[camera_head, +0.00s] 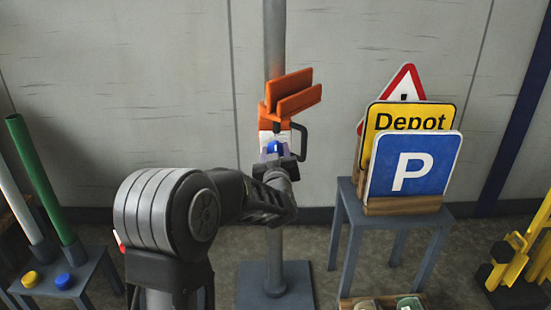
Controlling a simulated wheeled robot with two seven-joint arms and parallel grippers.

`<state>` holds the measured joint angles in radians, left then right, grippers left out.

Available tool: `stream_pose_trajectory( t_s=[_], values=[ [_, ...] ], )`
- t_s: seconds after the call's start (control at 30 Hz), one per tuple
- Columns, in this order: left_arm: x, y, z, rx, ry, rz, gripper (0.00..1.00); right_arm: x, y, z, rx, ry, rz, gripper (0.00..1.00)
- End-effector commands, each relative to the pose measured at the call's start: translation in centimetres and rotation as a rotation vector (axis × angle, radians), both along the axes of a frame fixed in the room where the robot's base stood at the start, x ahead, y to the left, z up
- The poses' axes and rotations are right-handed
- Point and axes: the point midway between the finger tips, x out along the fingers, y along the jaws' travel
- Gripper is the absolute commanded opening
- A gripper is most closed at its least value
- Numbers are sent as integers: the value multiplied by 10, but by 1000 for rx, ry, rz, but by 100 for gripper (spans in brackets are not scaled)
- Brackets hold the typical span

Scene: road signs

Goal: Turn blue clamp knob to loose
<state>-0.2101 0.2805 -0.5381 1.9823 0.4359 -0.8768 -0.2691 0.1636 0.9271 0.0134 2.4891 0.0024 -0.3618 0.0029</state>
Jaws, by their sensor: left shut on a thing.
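The blue clamp knob (275,147) is on the front of a clamp on a grey upright post (274,45). Only its top part shows above my gripper. A white plate (267,137) is behind it, too small to read. Above it the clamp has an orange slotted holder (290,92), empty. A dark loop handle (304,141) is at the right of the knob. My left gripper (276,158) reaches in from the lower left and is shut on the blue knob. The fingertips are partly hidden by the wrist. My right gripper is not in view.
A grey stool (392,222) at right bears a blue P sign (412,165), a yellow Depot sign (409,117) and a red triangle sign (405,83). Yellow frames (520,258) stand far right.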

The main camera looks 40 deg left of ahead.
Motion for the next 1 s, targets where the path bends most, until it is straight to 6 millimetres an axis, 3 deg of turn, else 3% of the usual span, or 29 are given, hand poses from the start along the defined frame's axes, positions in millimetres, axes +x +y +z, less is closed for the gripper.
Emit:
stream_pose_trajectory(
  t_s=[0.6, 0.63, 0.87, 1.0],
  values=[
    [0, 0, 0, -47, -33, 0, 2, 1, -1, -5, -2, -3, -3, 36],
    [0, 0, 0, -47, -33, 0, 45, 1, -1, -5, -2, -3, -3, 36],
    [0, 0, 0, -44, -33, 0, 64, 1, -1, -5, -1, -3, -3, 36],
    [0, 0, 0, -44, -33, 0, 65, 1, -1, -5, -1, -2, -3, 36]
  ],
)
